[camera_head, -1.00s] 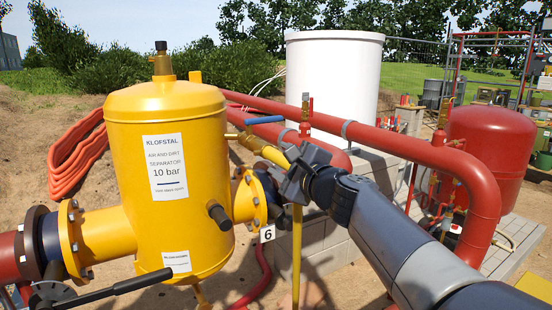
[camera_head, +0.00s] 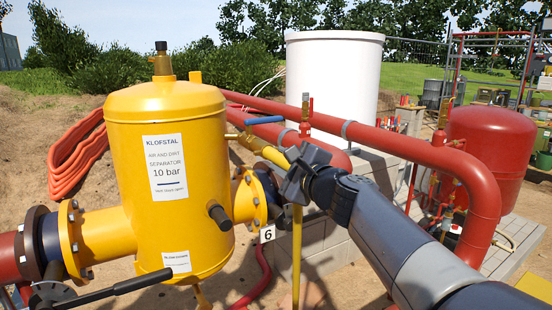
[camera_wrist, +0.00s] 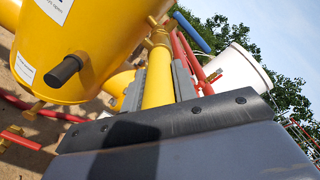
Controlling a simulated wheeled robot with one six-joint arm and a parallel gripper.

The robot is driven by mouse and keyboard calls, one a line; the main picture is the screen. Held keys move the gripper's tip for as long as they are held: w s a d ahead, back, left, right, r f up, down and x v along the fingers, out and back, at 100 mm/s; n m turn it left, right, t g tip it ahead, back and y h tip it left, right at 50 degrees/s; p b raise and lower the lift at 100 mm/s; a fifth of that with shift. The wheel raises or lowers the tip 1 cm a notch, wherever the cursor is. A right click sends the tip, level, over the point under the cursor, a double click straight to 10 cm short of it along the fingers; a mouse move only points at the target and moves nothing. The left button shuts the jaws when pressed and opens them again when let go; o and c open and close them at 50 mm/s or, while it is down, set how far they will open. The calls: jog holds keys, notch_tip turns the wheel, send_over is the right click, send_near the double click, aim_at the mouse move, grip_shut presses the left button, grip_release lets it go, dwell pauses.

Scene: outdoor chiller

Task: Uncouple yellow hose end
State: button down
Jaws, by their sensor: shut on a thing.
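My gripper (camera_head: 287,166) is shut on the end of the yellow hose (camera_head: 297,245), just right of the yellow separator tank. The hose hangs down below the jaws. In the wrist view the yellow hose end (camera_wrist: 158,85) lies between the two grey fingers, with a brass fitting (camera_wrist: 158,36) beyond it. In the head view a brass coupling and blue lever (camera_head: 262,121) sit at the upper left of the hose end. Hose end and fitting look in line and touching; whether they are still locked together I cannot tell.
The yellow tank (camera_head: 165,190) stands close left of my gripper, with a black knob (camera_head: 219,215) and a black lever (camera_head: 115,290). Red pipes (camera_head: 400,150) run behind my arm. A white tank (camera_head: 333,80) and a red vessel (camera_head: 485,155) stand behind.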

jog(key=shift+s+r, duration=0.1)
dwell(1.0)
jog(key=v, duration=0.6)
jog(key=shift+b, duration=0.45)
jog(key=c, duration=1.8)
grip_release()
grip_shut()
jog(key=shift+d, duration=0.1)
